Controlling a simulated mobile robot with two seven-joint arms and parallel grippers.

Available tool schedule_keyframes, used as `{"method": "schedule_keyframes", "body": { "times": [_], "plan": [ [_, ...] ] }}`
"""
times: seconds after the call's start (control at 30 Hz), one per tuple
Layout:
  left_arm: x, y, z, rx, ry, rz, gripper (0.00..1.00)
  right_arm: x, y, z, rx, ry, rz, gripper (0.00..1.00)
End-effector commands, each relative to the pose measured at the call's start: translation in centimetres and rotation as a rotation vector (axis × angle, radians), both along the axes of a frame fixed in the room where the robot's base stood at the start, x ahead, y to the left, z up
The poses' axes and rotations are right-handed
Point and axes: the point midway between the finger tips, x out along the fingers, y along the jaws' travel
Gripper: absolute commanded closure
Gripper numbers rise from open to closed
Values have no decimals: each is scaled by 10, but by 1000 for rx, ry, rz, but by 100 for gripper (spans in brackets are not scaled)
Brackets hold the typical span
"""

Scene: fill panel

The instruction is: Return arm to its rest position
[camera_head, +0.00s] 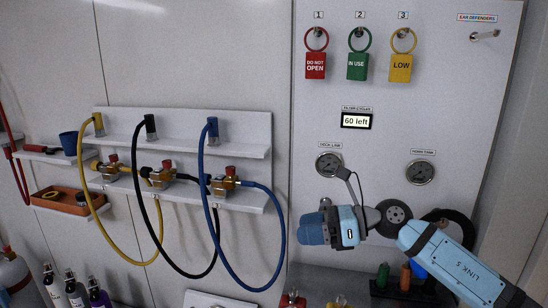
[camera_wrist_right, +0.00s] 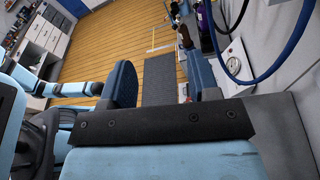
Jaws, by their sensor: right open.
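My right arm comes in from the lower right in the head view. Its right gripper (camera_head: 314,229) is in front of the panel, below the left gauge and right of the blue hose, and holds nothing that I can see. In the right wrist view the two dark blue pads of the right gripper (camera_wrist_right: 162,88) stand apart, with floor showing between them. My left gripper does not show in the head view. Light blue arm parts of mine show at the left of the wrist view.
A shelf (camera_head: 250,150) carries yellow, black and blue hoses (camera_head: 281,230) with brass valves. Red, green and yellow tags (camera_head: 400,68) hang above a "60 left" display (camera_head: 356,121). Bottles (camera_head: 76,290) stand lower left.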

Motion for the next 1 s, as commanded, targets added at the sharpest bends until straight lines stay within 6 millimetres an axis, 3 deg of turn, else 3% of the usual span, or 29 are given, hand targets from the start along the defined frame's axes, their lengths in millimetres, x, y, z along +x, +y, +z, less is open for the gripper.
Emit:
{"method": "schedule_keyframes", "body": {
  "times": [0.07,0.17,0.27,0.37,0.47,0.57,0.7,0.8,0.87,0.9,1.0],
  "plan": [
    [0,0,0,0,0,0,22,-18,14,5,252,131,-63,44],
    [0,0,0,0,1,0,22,-30,13,15,552,315,-174,44],
    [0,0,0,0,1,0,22,-35,-6,14,833,524,-311,44],
    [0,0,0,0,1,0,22,-38,-36,-1,1092,750,-473,44],
    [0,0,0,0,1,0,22,-45,-72,-33,1325,988,-660,44],
    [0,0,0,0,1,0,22,-63,-107,-78,1531,1227,-876,44],
    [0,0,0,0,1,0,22,-112,-150,-153,1761,1558,-1226,44],
    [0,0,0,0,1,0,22,-158,-169,-198,1863,1753,-1474,44],
    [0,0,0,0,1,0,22,-182,-175,-216,1896,1836,-1596,44],
    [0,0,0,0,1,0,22,-197,-178,-226,-1889,-1862,1650,44],
    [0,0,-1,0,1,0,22,-230,-183,-244,-1733,-1772,1639,44]
  ]
}}
